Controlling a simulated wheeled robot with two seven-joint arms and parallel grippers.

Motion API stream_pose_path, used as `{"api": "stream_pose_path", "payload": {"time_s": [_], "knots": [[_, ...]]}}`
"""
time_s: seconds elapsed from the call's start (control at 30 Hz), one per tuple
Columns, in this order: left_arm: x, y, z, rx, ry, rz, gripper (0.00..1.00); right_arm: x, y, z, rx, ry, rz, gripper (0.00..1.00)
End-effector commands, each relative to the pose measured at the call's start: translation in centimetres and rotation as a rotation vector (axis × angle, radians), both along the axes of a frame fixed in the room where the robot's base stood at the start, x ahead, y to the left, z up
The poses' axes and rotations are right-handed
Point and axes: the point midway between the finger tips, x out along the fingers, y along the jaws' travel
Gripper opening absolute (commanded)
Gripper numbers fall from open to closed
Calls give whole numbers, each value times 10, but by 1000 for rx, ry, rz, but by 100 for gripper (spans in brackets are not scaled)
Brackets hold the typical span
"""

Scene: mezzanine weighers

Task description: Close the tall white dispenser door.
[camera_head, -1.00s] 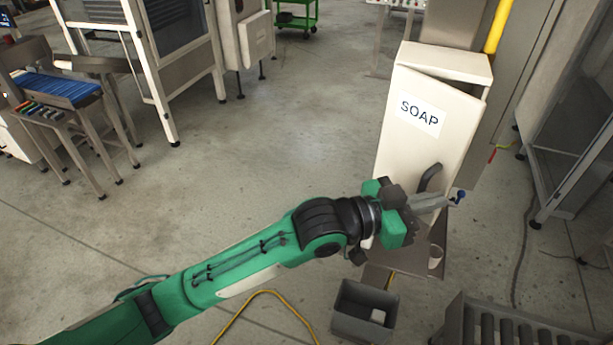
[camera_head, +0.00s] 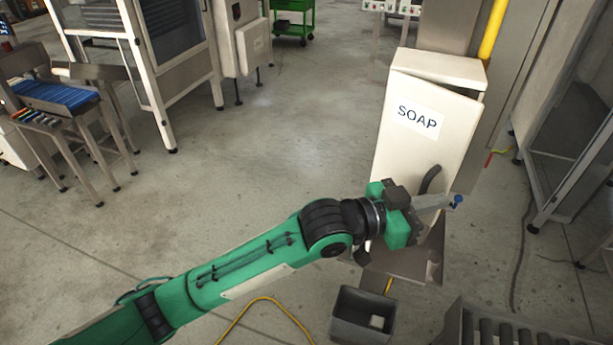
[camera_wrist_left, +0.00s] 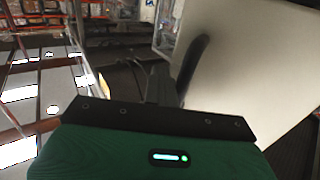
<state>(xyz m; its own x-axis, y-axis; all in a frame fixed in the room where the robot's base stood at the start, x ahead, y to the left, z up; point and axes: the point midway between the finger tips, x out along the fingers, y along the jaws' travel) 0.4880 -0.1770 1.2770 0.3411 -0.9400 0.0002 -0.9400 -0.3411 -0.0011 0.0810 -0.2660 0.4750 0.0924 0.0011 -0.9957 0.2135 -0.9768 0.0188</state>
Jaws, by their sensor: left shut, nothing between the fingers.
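The tall white dispenser (camera_head: 440,68) stands right of centre in the head view. Its door (camera_head: 412,150) carries a SOAP label and is slightly ajar, with a narrow dark gap along its top edge at the right. A dark curved handle (camera_head: 431,178) is on the door's lower part. My left gripper (camera_head: 440,201) is shut and empty, in front of the door's lower part, close to the handle. In the left wrist view the fingers (camera_wrist_left: 160,82) are beside the handle (camera_wrist_left: 193,62), with the door (camera_wrist_left: 250,75) at right. I cannot tell whether they touch. My right gripper is out of view.
A grey bin (camera_head: 362,316) stands on the floor below the dispenser, near a yellow cable (camera_head: 262,300). A roller conveyor (camera_head: 500,330) is at lower right, and a grey metal frame (camera_head: 575,130) at far right. The floor left of the dispenser is clear.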

Motion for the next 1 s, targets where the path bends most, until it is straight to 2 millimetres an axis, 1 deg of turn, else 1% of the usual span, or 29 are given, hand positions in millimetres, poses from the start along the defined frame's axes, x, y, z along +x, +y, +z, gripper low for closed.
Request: {"api": "stream_pose_path", "payload": {"time_s": [0.43, 0.73, 0.87, 1.0], "knots": [[2, 1, -1, 3, 1, 3, 0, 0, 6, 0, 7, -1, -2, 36], [1, 3, -2, 2, 0, 4, 0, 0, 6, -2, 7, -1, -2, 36], [-3, 16, -4, 3, 0, 5, 0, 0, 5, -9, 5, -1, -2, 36], [-12, 41, -6, 3, -3, 6, 0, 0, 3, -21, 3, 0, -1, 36]]}}
